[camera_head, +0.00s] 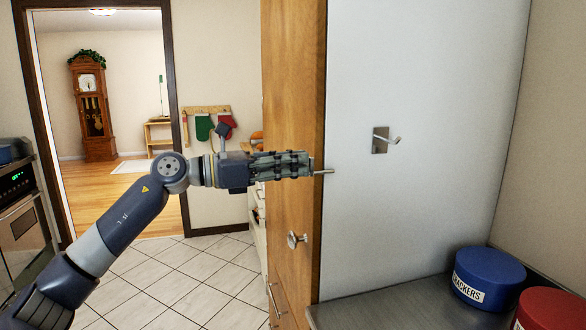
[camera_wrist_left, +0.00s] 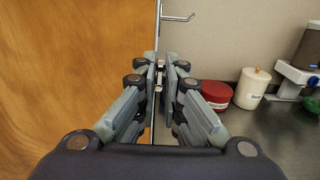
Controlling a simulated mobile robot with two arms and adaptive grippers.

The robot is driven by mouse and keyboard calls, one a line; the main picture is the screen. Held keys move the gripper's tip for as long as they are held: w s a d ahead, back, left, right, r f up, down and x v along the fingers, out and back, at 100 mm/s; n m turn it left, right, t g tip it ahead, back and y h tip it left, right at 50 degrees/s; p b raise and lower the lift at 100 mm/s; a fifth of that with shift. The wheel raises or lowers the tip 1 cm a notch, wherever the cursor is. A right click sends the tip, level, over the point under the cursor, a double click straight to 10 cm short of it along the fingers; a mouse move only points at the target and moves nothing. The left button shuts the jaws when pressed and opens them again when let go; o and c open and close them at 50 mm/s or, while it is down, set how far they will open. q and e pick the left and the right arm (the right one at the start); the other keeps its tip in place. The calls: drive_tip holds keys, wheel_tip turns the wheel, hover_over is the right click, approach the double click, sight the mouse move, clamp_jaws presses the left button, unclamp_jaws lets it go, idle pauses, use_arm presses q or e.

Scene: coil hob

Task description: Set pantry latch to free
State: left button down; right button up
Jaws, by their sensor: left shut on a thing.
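The pantry (camera_head: 292,90) is a tall wood-fronted cabinet with a pale grey side. My left gripper (camera_head: 308,164) is across its wood front near the edge, with its fingers shut on a small metal latch. The tip of the latch (camera_head: 325,172) sticks out to the right past the fingertips and looks about level. In the left wrist view the latch (camera_wrist_left: 159,75) shows as a bit of metal between the fingertips; the fingers hide most of it. My right gripper is not in view.
A metal hook (camera_head: 386,140) juts from the pale side panel. A round knob (camera_head: 297,240) is on the wood front below my gripper. A blue crackers tin (camera_head: 487,278) and a red tin (camera_head: 552,309) stand on the grey counter (camera_head: 385,308). Tiled floor lies left.

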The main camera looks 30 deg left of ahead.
use_arm(q)
drive_tip(key=shift+f, duration=0.1)
idle(0.3)
drive_tip(key=c, duration=1.7)
unclamp_jaws()
drive_tip(key=shift+v, duration=6)
drive_tip(key=shift+w, duration=0.1)
